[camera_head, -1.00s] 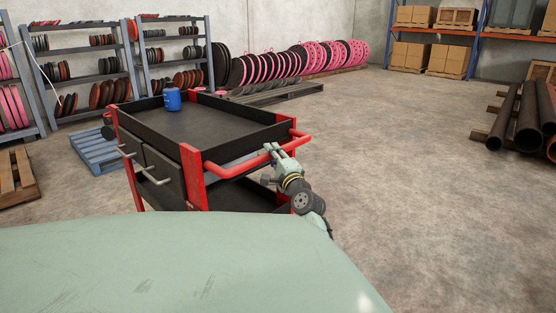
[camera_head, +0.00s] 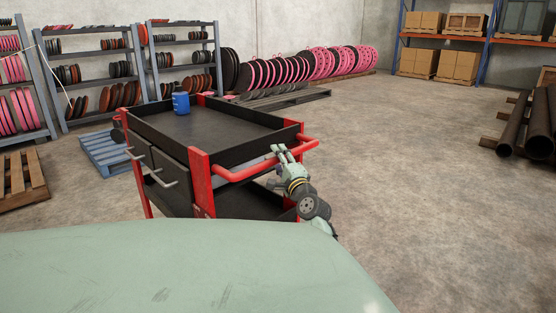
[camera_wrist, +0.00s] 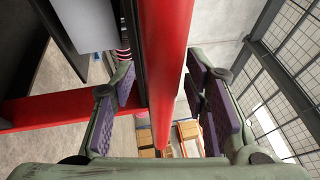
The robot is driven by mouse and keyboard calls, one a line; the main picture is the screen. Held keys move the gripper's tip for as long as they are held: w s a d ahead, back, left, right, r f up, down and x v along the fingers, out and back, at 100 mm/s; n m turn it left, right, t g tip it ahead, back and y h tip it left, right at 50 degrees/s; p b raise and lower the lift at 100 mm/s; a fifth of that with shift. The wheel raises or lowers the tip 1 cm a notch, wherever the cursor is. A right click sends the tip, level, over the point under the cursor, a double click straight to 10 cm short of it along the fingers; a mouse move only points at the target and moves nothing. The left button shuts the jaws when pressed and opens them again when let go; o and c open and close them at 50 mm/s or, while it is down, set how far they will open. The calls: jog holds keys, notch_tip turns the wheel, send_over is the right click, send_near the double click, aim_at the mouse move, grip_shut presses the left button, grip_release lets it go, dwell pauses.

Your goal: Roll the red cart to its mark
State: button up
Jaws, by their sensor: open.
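The red cart (camera_head: 201,185) stands ahead of my body in the head view, a black-trayed trolley with red corner posts, side drawers and a lower shelf. Its red push handle (camera_head: 240,174) sticks out on the near right side. My gripper (camera_head: 286,151) is at the right part of this handle. In the wrist view the red handle bar (camera_wrist: 166,50) runs between the two open fingers of my gripper (camera_wrist: 161,85), with a gap visible on the right finger's side. Contact on the left side is unclear. No floor mark shows in these views.
A blue container (camera_head: 181,102) stands on the cart's top tray. A blue pallet (camera_head: 105,152) lies left of the cart, a wooden pallet (camera_head: 22,179) farther left. Shelves (camera_head: 103,65) and a row of spools (camera_head: 290,70) line the back. Dark pipes (camera_head: 530,125) lie at right. Open floor (camera_head: 420,190) lies between.

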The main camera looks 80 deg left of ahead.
jog(key=shift+w+d, duration=0.1)
jog(key=shift+d, duration=0.05)
jog(key=v, duration=1.1)
jog(key=shift+d, duration=0.4)
jog(key=shift+f, duration=0.1)
